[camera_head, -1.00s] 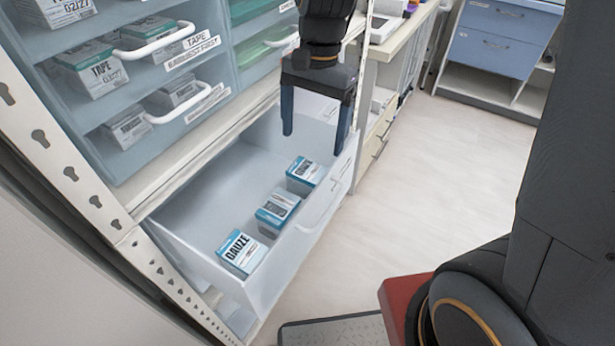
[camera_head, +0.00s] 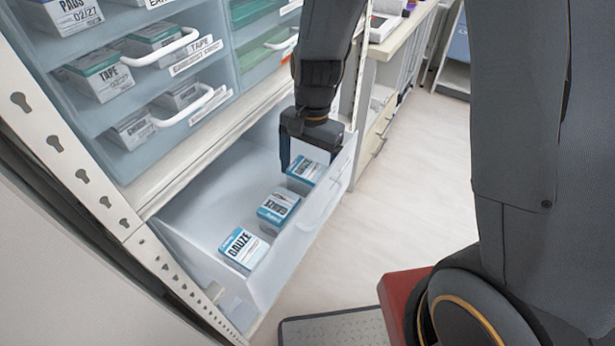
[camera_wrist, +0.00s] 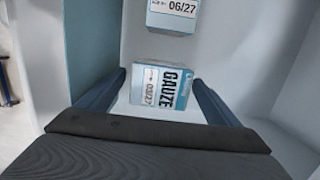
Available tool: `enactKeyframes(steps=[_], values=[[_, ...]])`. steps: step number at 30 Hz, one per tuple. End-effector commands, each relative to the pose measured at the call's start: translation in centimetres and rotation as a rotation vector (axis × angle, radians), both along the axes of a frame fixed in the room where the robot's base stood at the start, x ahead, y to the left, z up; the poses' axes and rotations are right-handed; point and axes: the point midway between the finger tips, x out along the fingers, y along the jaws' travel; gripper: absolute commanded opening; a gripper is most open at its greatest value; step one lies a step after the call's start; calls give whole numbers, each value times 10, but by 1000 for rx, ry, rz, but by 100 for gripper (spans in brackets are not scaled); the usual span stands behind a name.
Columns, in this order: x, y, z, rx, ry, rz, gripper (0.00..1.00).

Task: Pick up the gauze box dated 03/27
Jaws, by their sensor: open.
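Three blue-and-white gauze boxes stand in a row in an open pale drawer (camera_head: 205,205). The far box (camera_head: 306,171) is under my gripper (camera_head: 311,162) and partly hidden by it. In the wrist view this box (camera_wrist: 160,86) has a sideways label that appears to read GAUZE 03/27. My open fingers (camera_wrist: 159,84) lie on either side of it, with no clear contact visible. The middle box (camera_head: 278,206) shows at the top of the wrist view (camera_wrist: 173,14) with 06/27 on its label. The near box (camera_head: 240,248) reads GAUZE; its date is not legible.
The drawer's front wall (camera_head: 318,205) stands close beside the boxes. Above the drawer is a blue shelf unit (camera_head: 115,165) with bins of tape boxes (camera_head: 103,75) and white handles (camera_head: 160,47). A counter with drawers (camera_head: 378,125) is behind.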

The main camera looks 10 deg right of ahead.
Motion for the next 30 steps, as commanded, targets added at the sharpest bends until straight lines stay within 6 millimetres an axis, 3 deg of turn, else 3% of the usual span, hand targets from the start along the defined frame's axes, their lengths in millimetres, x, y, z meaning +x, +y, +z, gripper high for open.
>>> enactKeyframes(steps=[6,14,23,30], values=[[0,0,0,0,-1,0,84],[0,0,0,0,-1,0,41],[1,0,2,0,-1,0,41],[2,0,21,1,-5,0,41]])
